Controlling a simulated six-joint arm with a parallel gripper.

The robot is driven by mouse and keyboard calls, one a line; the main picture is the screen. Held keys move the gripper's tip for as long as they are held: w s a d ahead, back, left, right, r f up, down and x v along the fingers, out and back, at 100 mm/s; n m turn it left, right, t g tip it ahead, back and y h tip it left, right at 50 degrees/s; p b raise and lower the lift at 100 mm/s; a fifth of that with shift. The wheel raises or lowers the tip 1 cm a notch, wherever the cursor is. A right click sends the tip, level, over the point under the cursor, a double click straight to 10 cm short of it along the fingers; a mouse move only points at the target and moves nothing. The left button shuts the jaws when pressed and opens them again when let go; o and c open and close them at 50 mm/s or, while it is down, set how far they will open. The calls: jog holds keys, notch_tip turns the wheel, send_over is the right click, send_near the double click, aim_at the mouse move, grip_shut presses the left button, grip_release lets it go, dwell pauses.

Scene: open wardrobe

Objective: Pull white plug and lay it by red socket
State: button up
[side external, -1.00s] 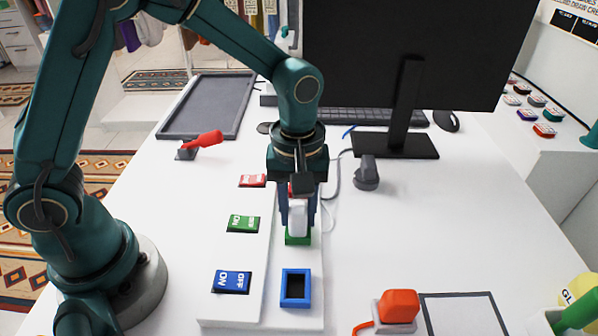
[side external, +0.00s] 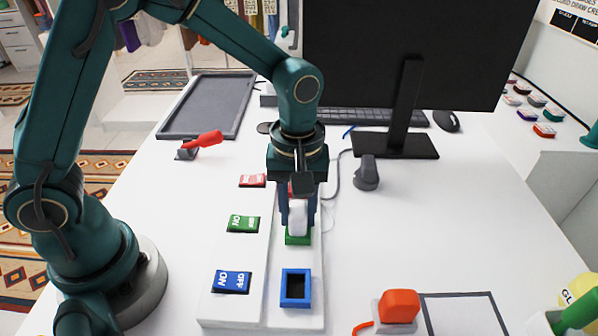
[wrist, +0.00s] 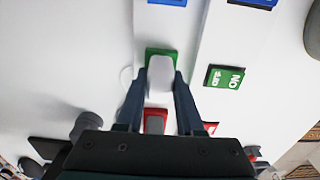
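The white plug (side external: 298,218) stands at the green socket (side external: 298,239), the middle one of three in a row on a white strip. It also shows in the wrist view (wrist: 160,75). My gripper (side external: 298,213) points down with one finger on each side of the plug, and both fingers appear to touch it. The wrist view shows the same fingers (wrist: 162,78) along the plug's sides. The red socket (wrist: 155,121) lies behind the green one, mostly hidden by my gripper in the side view. How deep the plug sits is hidden.
The empty blue socket (side external: 296,288) is in front. Red, green (side external: 243,224) and blue (side external: 231,282) label plates lie left. A grey plug-like piece (side external: 366,173) stands right, a red-orange block (side external: 398,306) front right. Monitor (side external: 405,60) and keyboard are behind. Table right of the strip is mostly clear.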

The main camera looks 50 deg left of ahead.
aim_at(297, 207)
grip_shut()
jog(key=shift+r, duration=1.4)
dwell(0.9)
jog(key=shift+r, duration=1.85)
